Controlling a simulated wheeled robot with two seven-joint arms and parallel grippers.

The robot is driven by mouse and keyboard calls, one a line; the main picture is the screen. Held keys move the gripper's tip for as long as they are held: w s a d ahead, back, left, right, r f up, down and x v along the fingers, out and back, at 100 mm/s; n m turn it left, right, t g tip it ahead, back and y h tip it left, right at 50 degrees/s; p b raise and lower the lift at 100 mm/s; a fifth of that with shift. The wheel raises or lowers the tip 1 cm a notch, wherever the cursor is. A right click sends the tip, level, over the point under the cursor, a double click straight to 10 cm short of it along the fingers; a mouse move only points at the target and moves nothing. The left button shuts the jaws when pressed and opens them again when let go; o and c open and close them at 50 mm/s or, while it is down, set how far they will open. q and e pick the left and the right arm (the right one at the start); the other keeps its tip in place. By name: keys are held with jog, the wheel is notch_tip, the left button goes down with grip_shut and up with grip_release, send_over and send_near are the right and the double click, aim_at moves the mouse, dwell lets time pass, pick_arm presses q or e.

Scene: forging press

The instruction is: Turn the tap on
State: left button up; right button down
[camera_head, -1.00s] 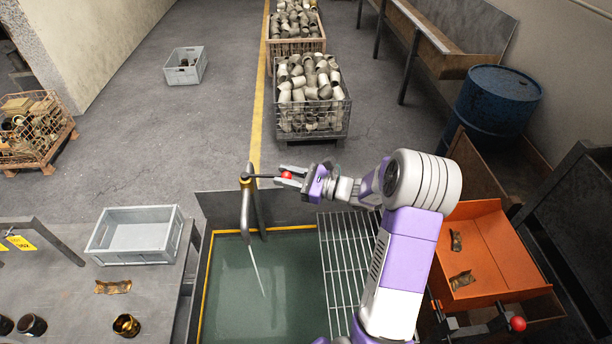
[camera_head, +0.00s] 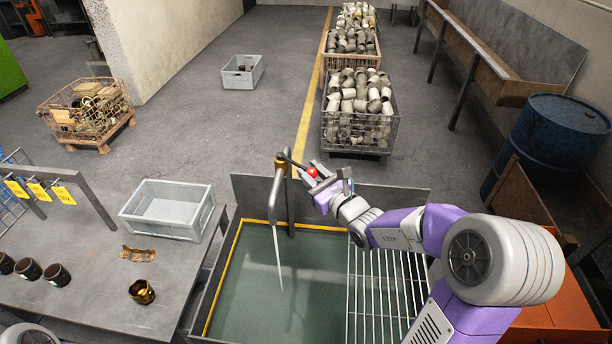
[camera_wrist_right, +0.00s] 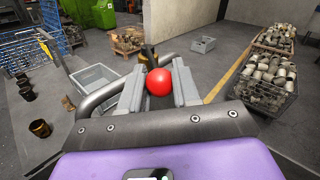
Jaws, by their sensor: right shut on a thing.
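The tap (camera_head: 278,190) stands at the back edge of a green-bottomed basin (camera_head: 247,290), with a bent grey spout and a brass top. A thin pale stream (camera_head: 278,258) runs down from the spout into the basin. Its dark lever reaches right from the top and ends in a red ball knob (camera_head: 312,172). My right gripper (camera_head: 316,178) is shut on the red knob. In the right wrist view the knob (camera_wrist_right: 159,82) sits between the two grey fingers, with the spout (camera_wrist_right: 100,97) to the left. My left gripper is not in view.
A metal grate (camera_head: 385,295) covers the basin's right side. A grey crate (camera_head: 165,225) and several brass parts lie on the left table (camera_head: 90,290). A wire bin of pipe fittings (camera_head: 358,150) and a blue drum (camera_head: 558,140) stand behind.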

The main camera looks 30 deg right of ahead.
jog(key=shift+d+r, duration=0.1)
jog(key=shift+r, duration=0.05)
jog(key=c, duration=0.9)
grip_release()
jog(key=shift+o, duration=0.2)
jog(key=s, duration=0.7)
jog(key=shift+s+d, duration=0.25)
jog(key=shift+s, duration=0.05)
